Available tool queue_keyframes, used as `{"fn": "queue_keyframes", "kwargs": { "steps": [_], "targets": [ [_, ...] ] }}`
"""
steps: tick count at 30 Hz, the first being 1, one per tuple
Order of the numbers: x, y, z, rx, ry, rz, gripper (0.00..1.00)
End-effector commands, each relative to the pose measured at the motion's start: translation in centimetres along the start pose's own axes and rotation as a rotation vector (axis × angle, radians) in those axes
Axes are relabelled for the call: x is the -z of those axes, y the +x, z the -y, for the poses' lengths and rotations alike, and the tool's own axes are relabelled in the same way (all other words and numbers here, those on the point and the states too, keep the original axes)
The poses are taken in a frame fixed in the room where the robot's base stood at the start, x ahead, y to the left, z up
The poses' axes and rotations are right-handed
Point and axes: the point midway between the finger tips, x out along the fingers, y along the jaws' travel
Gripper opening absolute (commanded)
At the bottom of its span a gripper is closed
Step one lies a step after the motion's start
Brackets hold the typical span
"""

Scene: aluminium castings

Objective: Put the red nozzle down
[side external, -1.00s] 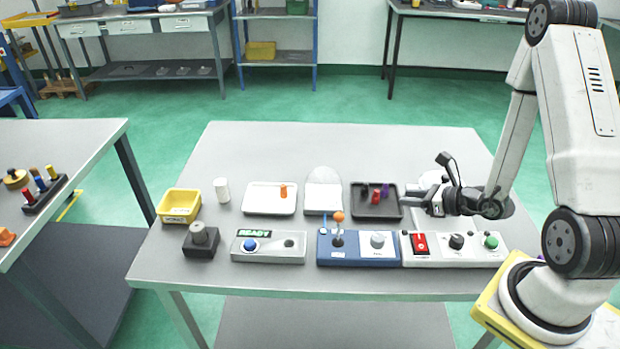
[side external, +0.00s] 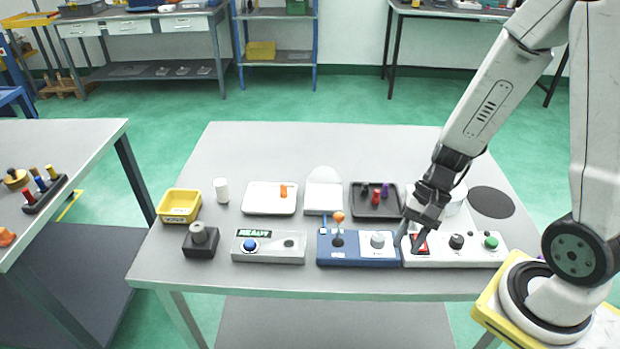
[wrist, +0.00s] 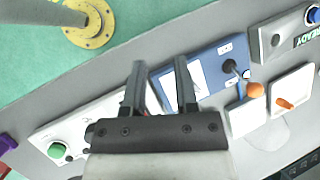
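A small red nozzle (side external: 376,198) stands in the black tray (side external: 358,208), beside dark purple pieces (side external: 385,190). My gripper (side external: 411,240) is right of and in front of that tray, pointing down over the left end of the white control panel, by its red switch (side external: 421,245). In the wrist view its two fingers (wrist: 160,72) are apart, with nothing seen between them but the blue panel below.
The blue panel with an orange-topped joystick (side external: 338,217) stands left of my gripper. A white tray (side external: 257,208) with an orange piece, a grey panel (side external: 268,257) and a yellow bin (side external: 179,218) are further left. The table's back is clear.

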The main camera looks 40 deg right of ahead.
Motion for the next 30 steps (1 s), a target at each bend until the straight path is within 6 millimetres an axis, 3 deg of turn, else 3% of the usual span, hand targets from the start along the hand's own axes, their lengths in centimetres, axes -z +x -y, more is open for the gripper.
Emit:
{"fn": "queue_keyframes", "kwargs": {
  "steps": [7, 16, 21, 30],
  "targets": [
    [0.6, -1.7, 0.4, -0.189, -0.43, -0.202, 0.37],
    [1.1, -4.3, 3.3, -0.322, -0.901, -0.433, 0.37],
    [1.1, -5.1, 4.5, -0.348, -1.028, -0.494, 0.37],
    [1.1, -5.2, 4.7, -0.353, -1.053, -0.507, 0.37]
  ]
}}
